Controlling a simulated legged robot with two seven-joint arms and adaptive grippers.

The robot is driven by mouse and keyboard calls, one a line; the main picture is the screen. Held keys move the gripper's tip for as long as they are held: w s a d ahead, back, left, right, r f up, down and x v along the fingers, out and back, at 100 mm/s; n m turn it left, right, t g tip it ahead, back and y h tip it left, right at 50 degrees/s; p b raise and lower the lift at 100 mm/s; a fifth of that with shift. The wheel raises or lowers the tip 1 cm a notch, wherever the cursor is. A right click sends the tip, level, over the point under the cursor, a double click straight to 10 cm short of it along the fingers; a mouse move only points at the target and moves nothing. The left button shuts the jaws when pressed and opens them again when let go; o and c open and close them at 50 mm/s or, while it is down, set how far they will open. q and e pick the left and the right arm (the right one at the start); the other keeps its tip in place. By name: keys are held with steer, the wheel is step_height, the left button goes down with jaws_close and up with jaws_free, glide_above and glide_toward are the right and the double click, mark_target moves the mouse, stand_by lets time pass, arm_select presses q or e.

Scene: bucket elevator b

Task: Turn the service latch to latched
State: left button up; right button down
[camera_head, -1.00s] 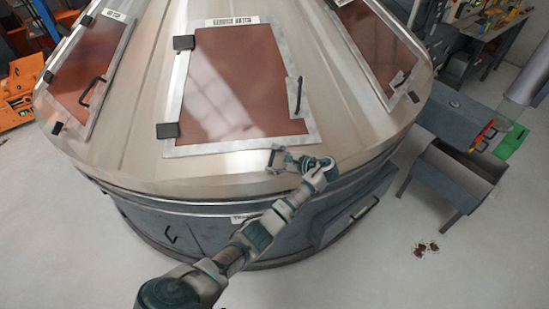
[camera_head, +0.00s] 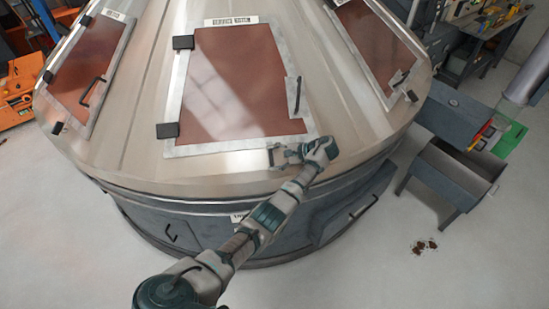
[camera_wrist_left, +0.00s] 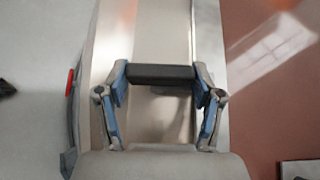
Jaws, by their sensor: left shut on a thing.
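My left gripper (camera_head: 277,156) is at the sloping metal cone, just below the lower right corner of the middle red-brown hatch. In the left wrist view my left gripper (camera_wrist_left: 161,84) is shut on a dark horizontal bar (camera_wrist_left: 161,74), with one blue-padded finger at each end. This bar appears to be the service latch's handle. The latch's base and pivot are not clear, and its turned position cannot be told. My right gripper is not in view.
The middle hatch (camera_head: 236,85) has black hinges on its left and a handle plate (camera_head: 298,96) on its right. A similar hatch (camera_head: 92,72) lies to the left. A grey open bin (camera_head: 450,170) stands at right. The floor at lower right is mostly clear.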

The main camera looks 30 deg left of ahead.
arm_select(q)
steer(key=shift+s+f, duration=0.1)
steer(key=shift+f, duration=0.1)
steer(key=o, duration=1.1)
steer(key=shift+o, duration=0.2)
steer(key=shift+a, duration=0.1)
steer(key=v, duration=0.7)
steer(key=shift+w+d+r, duration=0.1)
steer(key=shift+w+d, duration=0.2)
steer(key=shift+d, duration=0.05)
steer(key=shift+a, duration=0.2)
